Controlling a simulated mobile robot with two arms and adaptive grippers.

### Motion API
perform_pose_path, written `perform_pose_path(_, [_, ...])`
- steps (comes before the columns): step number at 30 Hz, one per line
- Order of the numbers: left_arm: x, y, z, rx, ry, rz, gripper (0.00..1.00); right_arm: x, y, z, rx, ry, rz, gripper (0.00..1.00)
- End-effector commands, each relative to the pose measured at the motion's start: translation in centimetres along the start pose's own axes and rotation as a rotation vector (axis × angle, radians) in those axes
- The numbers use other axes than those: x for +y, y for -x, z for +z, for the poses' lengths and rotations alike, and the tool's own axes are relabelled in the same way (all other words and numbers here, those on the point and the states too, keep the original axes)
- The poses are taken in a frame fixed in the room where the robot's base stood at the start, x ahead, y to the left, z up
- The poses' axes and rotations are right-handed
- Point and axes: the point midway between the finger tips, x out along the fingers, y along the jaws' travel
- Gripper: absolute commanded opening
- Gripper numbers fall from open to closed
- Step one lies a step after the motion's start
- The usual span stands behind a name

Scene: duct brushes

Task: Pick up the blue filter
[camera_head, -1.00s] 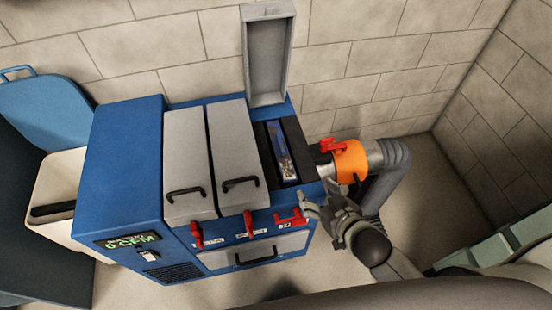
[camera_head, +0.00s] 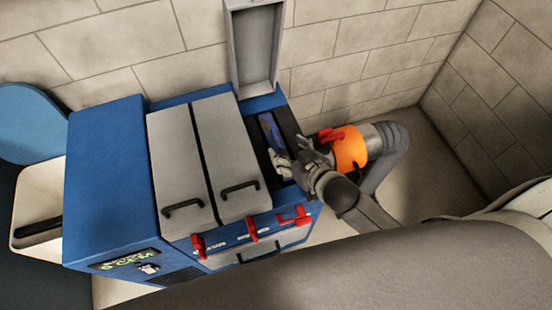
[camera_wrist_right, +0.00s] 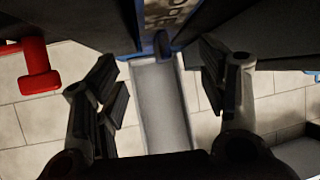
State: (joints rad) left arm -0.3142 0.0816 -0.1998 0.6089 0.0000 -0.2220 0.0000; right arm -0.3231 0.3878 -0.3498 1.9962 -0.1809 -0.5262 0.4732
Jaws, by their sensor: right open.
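The blue filter (camera_head: 269,132) stands in the open right slot of the blue machine (camera_head: 110,180). Its near part is hidden behind my right gripper (camera_head: 290,160). The gripper is over the front part of that slot, with its fingers apart. In the right wrist view, the fingers (camera_wrist_right: 164,92) are spread and nothing is between their tips. A printed strip with a blue edge, seemingly the filter (camera_wrist_right: 163,14), is just ahead of them at the top. I cannot tell whether a finger touches it. My left gripper is out of view.
The slot's grey lid (camera_head: 256,45) stands open against the block wall. Two closed grey lids with black handles lie to its left. Red latches (camera_head: 293,216) line the front. An orange duct collar (camera_head: 350,148) with a grey hose is close to the right.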

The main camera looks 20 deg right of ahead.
Motion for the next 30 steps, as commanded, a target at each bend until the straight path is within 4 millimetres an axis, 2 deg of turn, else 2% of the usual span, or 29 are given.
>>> perform_pose_path(10, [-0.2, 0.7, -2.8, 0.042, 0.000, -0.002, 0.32, -0.2, -3.9, -0.8, -0.001, 0.001, 0.001, 0.66])
perform_pose_path(15, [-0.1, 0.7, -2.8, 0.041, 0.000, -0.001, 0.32, -0.2, -5.1, -0.8, 0.000, 0.000, 0.000, 0.66])
perform_pose_path(22, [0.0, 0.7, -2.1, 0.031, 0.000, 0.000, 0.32, -0.2, -5.2, -0.7, -0.001, 0.000, 0.000, 0.66])
perform_pose_path(30, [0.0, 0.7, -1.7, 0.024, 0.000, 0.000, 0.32, -0.2, -5.2, -0.7, -0.001, 0.001, 0.000, 0.33])
